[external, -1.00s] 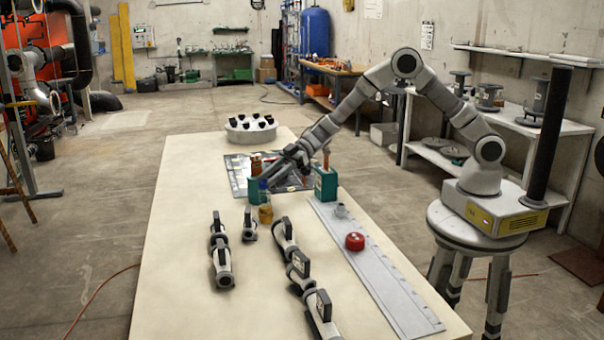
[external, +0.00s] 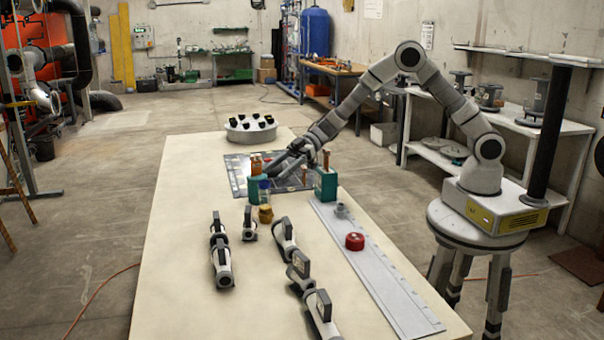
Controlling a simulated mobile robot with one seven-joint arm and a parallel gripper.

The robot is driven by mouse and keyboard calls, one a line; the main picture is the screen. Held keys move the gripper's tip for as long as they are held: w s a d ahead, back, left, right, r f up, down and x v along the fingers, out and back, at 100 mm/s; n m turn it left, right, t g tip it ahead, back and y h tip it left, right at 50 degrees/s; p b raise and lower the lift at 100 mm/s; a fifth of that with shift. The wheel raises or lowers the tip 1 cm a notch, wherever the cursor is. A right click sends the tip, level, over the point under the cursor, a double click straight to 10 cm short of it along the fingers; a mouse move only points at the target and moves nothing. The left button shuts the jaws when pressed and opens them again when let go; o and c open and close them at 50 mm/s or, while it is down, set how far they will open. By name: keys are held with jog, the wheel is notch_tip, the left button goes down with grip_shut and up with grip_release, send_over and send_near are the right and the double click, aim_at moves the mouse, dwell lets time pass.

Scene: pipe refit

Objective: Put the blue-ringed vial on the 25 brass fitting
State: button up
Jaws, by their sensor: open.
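A small vial with a blue band (external: 264,186) stands upright near the front edge of the dark mat. A small amber-brass piece (external: 265,214) is directly below it in the picture. I cannot tell whether the vial rests on this piece or stands behind it, and no number 25 is readable. My gripper (external: 278,172) is open, low over the mat, just right of and behind the vial's top. The fingers look apart from the vial, but they are small and partly merge with the mat.
Teal blocks with brown uprights stand left (external: 254,190) and right (external: 325,184) of my gripper. Several grey pipe pieces (external: 221,264) lie in front. A red round part (external: 355,241) is on the long grey plate (external: 385,280). A round white holder (external: 250,132) stands behind. The table's left side is clear.

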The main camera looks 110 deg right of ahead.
notch_tip(320, 180, up, 18)
jog(key=s+m+t+h+p, duration=0.2)
jog(key=s+h, duration=0.1)
jog(key=h, duration=0.3)
jog(key=s+r+m+g+h, duration=0.1)
jog(key=s+r+m+h, duration=0.3)
jog(key=s, duration=0.4)
jog(key=s+a+f+g+y, duration=0.1)
jog(key=s+a+f+g, duration=0.3)
jog(key=s, duration=0.6)
jog(key=s+a+g+y, duration=0.1)
jog(key=s+a, duration=0.4)
jog(key=s, duration=0.4)
jog(key=s+a+f+g+y, duration=0.1)
jog(key=s+a+f+g, duration=0.3)
jog(key=s, duration=0.6)
notch_tip(320, 180, up, 8)
jog(key=t+p, duration=0.1)
jog(key=p, duration=0.5)
jog(key=shift+w+a, duration=0.2)
jog(key=shift+a, duration=0.1)
